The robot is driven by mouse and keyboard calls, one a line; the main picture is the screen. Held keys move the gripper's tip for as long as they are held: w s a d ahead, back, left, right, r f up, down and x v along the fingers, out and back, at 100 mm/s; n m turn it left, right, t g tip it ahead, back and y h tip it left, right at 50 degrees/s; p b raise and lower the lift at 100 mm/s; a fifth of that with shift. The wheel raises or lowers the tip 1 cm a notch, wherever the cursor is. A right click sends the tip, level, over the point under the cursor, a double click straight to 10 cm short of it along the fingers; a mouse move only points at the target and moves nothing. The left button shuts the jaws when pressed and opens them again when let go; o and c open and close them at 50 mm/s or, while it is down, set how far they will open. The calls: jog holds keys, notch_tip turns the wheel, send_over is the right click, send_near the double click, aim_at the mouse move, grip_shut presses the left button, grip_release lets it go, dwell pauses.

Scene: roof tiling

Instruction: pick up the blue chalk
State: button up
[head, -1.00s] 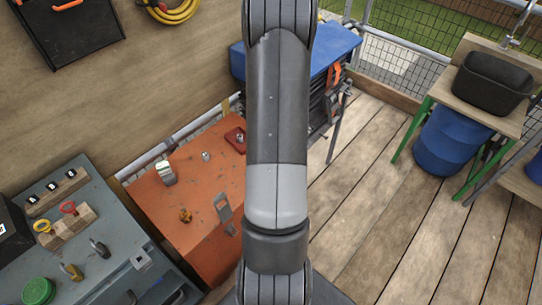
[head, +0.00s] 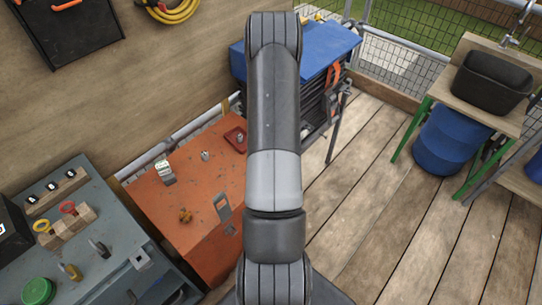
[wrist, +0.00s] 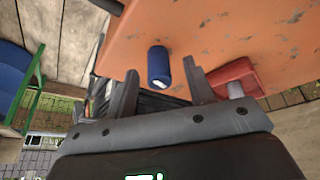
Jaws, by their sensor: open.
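The blue chalk (wrist: 158,66) is a short dark blue cylinder with a pale end. In the wrist view it lies near the edge of the orange chest top (wrist: 225,35). My gripper (wrist: 160,70) is open and empty, with one finger on each side of the chalk in the picture. How far the fingertips are above or short of it, I cannot tell. In the head view the chalk is not visible, and my arm covers part of the orange chest (head: 195,190) and the area beyond it.
A red tray (wrist: 238,72) holding a small grey piece is close to the right finger; it also shows in the head view (head: 235,138). A blue-topped bench (head: 335,50) stands behind.

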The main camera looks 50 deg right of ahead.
jog(key=shift+w+d+f, duration=0.15)
jog(key=shift+d+f, duration=0.05)
jog(key=shift+f, duration=0.3)
jog(key=shift+c, duration=0.3)
jog(key=c, duration=1)
jog(key=shift+r, duration=0.1)
